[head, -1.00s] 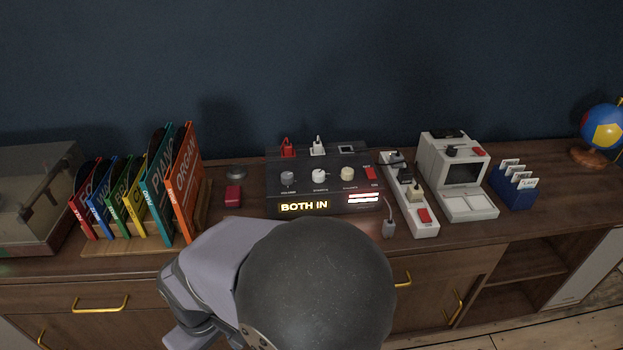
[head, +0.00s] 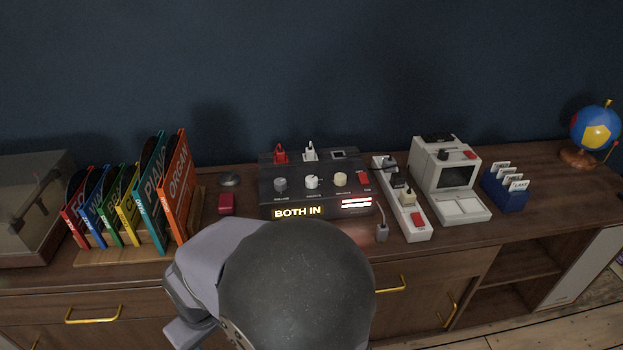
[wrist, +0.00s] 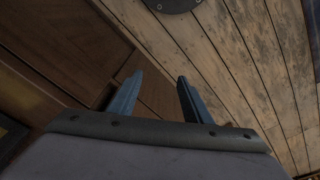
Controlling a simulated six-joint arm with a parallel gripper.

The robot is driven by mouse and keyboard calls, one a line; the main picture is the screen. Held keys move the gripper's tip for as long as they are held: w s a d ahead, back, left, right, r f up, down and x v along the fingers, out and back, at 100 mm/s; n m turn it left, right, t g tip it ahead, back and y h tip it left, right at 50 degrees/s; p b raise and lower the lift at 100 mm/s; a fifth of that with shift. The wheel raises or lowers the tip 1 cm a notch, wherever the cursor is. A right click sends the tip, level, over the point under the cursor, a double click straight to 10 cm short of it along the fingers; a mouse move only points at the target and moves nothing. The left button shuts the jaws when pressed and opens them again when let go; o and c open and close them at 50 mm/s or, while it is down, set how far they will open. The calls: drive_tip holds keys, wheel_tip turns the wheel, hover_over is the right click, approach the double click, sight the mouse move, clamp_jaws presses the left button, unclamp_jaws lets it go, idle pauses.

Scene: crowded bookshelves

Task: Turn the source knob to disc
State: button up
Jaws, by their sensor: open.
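A dark control box (head: 263,183) stands on the wooden cabinet top, with a lit "BOTH IN" display (head: 298,212). Three knobs sit on it in a row: a grey one (head: 280,184), a white one (head: 312,181) and a cream one (head: 341,179). Their labels are too small to read for sure, though the middle one seems to be the source knob. In the wrist view my gripper (wrist: 154,90) is open and empty, its two blue-grey fingers apart above the wooden floor. In the head view my arm hides the gripper.
Record sleeves in a wooden rack (head: 110,257) stand left of the box, a red block (head: 227,204) between. A power strip (head: 412,232), a beige machine (head: 460,205), a blue card holder (head: 505,197) and a globe (head: 594,128) stand to the right. A cable plug (head: 382,232) lies near the front edge.

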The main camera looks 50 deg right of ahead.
drive_tip(key=w+d+r+m+t+h+b, duration=0.1)
drive_tip(key=w+d+r+t+h, duration=0.1)
drive_tip(key=d, duration=0.6)
drive_tip(key=w+d+r+m+t+h+b, duration=0.1)
drive_tip(key=w+d+m+t+h, duration=0.1)
drive_tip(key=w+d, duration=0.3)
drive_tip(key=w+d+r+m+t+h, duration=0.1)
drive_tip(key=w+d+r+m+t, duration=0.1)
drive_tip(key=d, duration=0.9)
drive_tip(key=shift+w+r+t+h+b, duration=0.3)
drive_tip(key=shift+w+t+h+b, duration=0.1)
drive_tip(key=shift+w+t, duration=0.3)
drive_tip(key=d+r+h+b, duration=0.1)
drive_tip(key=d, duration=0.1)
drive_tip(key=d+r+m+t+h+b, duration=0.1)
drive_tip(key=d, duration=0.1)
drive_tip(key=d+r+t+h+b, duration=0.1)
drive_tip(key=d, duration=0.1)
drive_tip(key=shift+s+d+r+m, duration=0.35)
drive_tip(key=shift+d+r+m, duration=0.05)
drive_tip(key=m+t+h+b, duration=0.15)
drive_tip(key=h+b, duration=0.25)
drive_tip(key=b, duration=0.5)
approach(313, 184)
drive_tip(key=shift+t, duration=0.25)
drive_tip(key=shift+x, duration=2.15)
drive_tip(key=shift+d, duration=0.1)
drive_tip(key=shift+x, duration=3.6)
drive_tip(key=shift+f, duration=0.2)
drive_tip(key=c, duration=1.1)
